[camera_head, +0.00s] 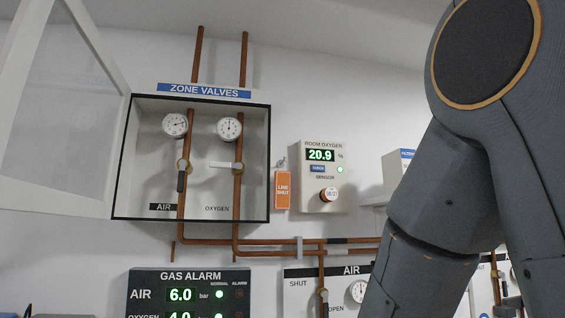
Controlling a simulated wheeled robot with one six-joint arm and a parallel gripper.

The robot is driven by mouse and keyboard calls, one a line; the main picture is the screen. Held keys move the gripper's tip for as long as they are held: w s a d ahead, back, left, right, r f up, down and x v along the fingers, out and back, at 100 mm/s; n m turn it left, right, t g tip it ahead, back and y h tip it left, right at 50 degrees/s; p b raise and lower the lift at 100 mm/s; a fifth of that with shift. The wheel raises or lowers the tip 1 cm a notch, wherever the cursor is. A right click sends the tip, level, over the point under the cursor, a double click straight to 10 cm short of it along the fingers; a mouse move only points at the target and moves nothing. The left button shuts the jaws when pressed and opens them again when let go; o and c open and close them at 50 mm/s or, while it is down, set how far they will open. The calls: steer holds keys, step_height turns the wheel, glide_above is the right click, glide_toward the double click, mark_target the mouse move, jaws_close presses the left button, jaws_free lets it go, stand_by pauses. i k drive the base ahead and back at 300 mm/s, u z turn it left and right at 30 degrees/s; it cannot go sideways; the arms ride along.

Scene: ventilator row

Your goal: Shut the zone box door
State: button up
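The zone valves box (210,208) is on the white wall at the left, under a blue "ZONE VALVES" label (204,91). Its door (60,110), a pale frame with a translucent pane, stands wide open, swung out to the left toward me. Inside are two gauges, copper pipes and two valves. The air valve handle (181,180) points down along its pipe. The oxygen valve handle (222,165) lies across its pipe. My arm fills the right side of the picture. My gripper is out of view.
An orange "LINE SHUT" tag (283,190) hangs right of the box. A room oxygen monitor (323,170) reads 20.9. A gas alarm panel (187,276) is below the box. Copper pipes (275,241) run right along the wall. The air panel (304,273) is partly behind my arm.

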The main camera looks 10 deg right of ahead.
mark_target(18, 52)
steer(key=k, duration=0.5)
steer(key=u, duration=2.35)
steer(key=i, duration=1.65)
steer(key=z, duration=2.35)
